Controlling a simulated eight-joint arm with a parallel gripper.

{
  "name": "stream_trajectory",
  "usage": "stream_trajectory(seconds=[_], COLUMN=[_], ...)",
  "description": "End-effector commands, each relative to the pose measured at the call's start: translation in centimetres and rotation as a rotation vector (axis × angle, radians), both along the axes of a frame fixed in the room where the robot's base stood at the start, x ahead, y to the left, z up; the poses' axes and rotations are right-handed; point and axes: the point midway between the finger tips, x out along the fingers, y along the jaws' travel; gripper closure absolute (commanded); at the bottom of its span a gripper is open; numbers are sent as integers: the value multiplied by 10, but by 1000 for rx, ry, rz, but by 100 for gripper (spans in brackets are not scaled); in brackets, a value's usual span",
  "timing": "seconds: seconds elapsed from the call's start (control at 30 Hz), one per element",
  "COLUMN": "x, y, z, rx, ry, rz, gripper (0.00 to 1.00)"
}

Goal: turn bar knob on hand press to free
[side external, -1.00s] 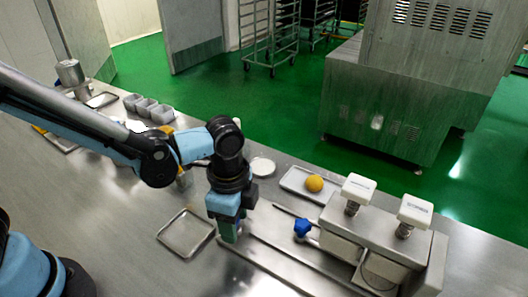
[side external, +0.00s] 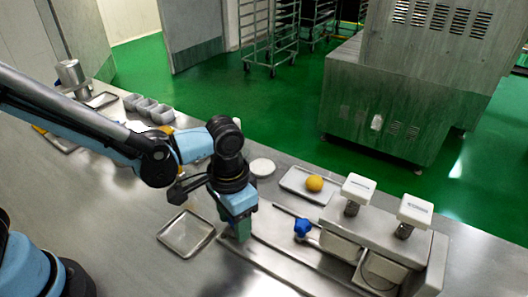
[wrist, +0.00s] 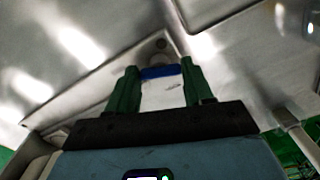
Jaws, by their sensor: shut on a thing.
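The hand press (side external: 385,243) stands at the lower right of the side external view, with two white-topped plungers and a long metal base plate (side external: 270,257) reaching left. My gripper (side external: 240,236) points down at the left end of this plate. In the wrist view, the two green fingers of my gripper (wrist: 158,80) are shut on a blue bar knob (wrist: 160,71), which sits between the fingertips close to the plate surface. In the side external view the bar knob is hidden by my gripper. I cannot tell the knob's exact angle.
A blue star-shaped knob (side external: 302,227) sits right of my gripper, beside the press. An empty metal tray (side external: 186,234) lies left of my gripper. A tray (side external: 296,186) with a yellow ball (side external: 314,184) and a white round dish (side external: 263,167) lie behind.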

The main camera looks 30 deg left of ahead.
Motion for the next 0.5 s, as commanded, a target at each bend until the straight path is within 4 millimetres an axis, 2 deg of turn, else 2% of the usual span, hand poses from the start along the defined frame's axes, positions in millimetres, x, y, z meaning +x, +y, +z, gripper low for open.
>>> stream_trajectory(seconds=[0.2, 0.5], x=[0, 1], y=[0, 0], z=[0, 0], rx=[-1, -2], ry=[-2, -2], rz=[167, 309], gripper=[79, 79])
